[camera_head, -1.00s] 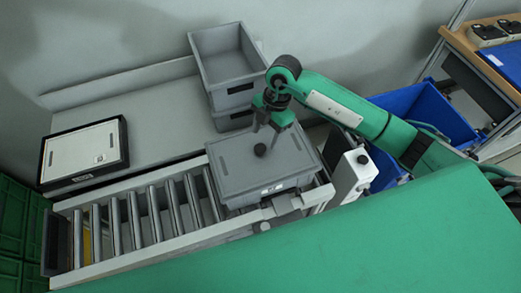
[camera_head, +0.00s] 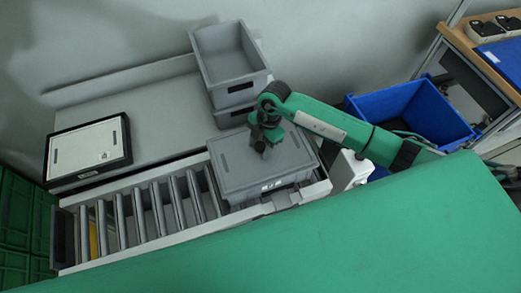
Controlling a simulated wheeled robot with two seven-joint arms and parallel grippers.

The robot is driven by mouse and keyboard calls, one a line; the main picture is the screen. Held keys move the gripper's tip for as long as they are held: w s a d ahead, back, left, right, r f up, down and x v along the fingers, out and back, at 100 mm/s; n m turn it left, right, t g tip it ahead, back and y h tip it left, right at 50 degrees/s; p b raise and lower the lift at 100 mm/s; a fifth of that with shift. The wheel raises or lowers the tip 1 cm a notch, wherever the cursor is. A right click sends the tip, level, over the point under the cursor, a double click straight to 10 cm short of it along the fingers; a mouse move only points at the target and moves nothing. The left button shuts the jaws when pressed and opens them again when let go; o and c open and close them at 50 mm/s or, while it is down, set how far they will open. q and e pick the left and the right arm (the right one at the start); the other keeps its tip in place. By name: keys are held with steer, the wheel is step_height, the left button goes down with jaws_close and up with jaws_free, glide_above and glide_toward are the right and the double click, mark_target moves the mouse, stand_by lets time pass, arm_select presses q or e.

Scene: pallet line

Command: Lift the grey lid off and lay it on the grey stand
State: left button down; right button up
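The grey lid (camera_head: 235,172) lies flat on a grey tote (camera_head: 272,187) on the roller conveyor. My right gripper (camera_head: 262,145) is low over the lid's middle, at its small dark knob. The gripper hides most of the knob, and I cannot tell whether its fingers are closed on it. A long grey bench surface (camera_head: 165,125) runs behind the conveyor; I cannot tell whether it is the grey stand. My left gripper is not in view.
Open grey totes (camera_head: 232,75) are stacked behind the lid. A black-edged case with a pale top (camera_head: 88,147) lies at the left. Bare rollers (camera_head: 150,208) are left of the tote. A blue bin (camera_head: 415,108) stands at the right. The bench middle is clear.

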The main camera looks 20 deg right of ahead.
steer(key=c, duration=0.7)
steer(key=shift+c, duration=0.4)
steer(key=shift+r, duration=0.1)
